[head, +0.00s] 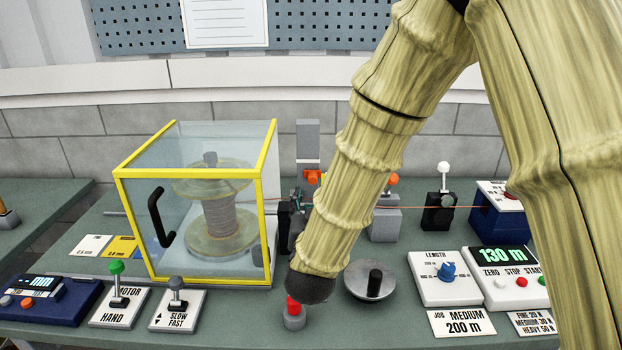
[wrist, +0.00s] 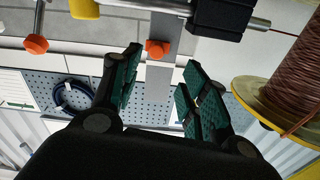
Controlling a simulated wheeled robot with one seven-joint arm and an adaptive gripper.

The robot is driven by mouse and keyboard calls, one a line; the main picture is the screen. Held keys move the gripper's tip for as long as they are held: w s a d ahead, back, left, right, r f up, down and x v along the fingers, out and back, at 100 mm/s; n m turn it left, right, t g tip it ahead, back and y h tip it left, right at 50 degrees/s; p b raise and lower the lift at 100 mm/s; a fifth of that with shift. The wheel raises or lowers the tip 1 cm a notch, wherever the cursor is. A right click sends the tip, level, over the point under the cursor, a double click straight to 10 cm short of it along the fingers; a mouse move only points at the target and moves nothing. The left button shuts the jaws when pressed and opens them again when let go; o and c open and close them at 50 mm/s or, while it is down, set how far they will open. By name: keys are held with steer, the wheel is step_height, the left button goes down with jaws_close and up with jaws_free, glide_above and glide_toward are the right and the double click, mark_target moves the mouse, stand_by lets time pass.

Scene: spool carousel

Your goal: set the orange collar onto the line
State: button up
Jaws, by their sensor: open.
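An orange collar-like piece (head: 312,177) sits on an upright grey post (head: 308,142) behind my forearm. In the wrist view an orange piece (wrist: 157,48) on a grey post (wrist: 160,82) shows between my fingertips, apparently the same one. My gripper (wrist: 163,64) is open, with its teal-padded fingers on either side of that piece in the picture. I cannot tell whether they touch it. In the head view my gripper (head: 298,198) is small and partly hidden by my arm.
A yellow-framed clear guard (head: 140,173) covers a spool of wire (head: 222,222), also in the wrist view (wrist: 290,80). A red knob (head: 293,305) and round crank plate (head: 370,280) stand near my arm. A thin wire (head: 450,207) runs right. Another orange knob (wrist: 36,43) lies left.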

mark_target(312, 181)
steer(key=w, duration=0.2)
steer(key=w+p, duration=0.1)
steer(key=w, duration=0.4)
steer(key=shift+w+d+p, duration=0.1)
steer(key=shift+d+p, duration=0.2)
steer(key=shift+p, duration=0.05)
steer(key=shift+w+r, duration=0.1)
steer(key=shift+w, duration=0.55)
steer(key=shift+w+f+p, duration=0.2)
steer(key=shift+w+p, duration=0.1)
steer(key=shift+w, duration=0.4)
steer(key=shift+s+r, duration=0.1)
steer(key=shift+c, duration=0.3)
jaws_close()
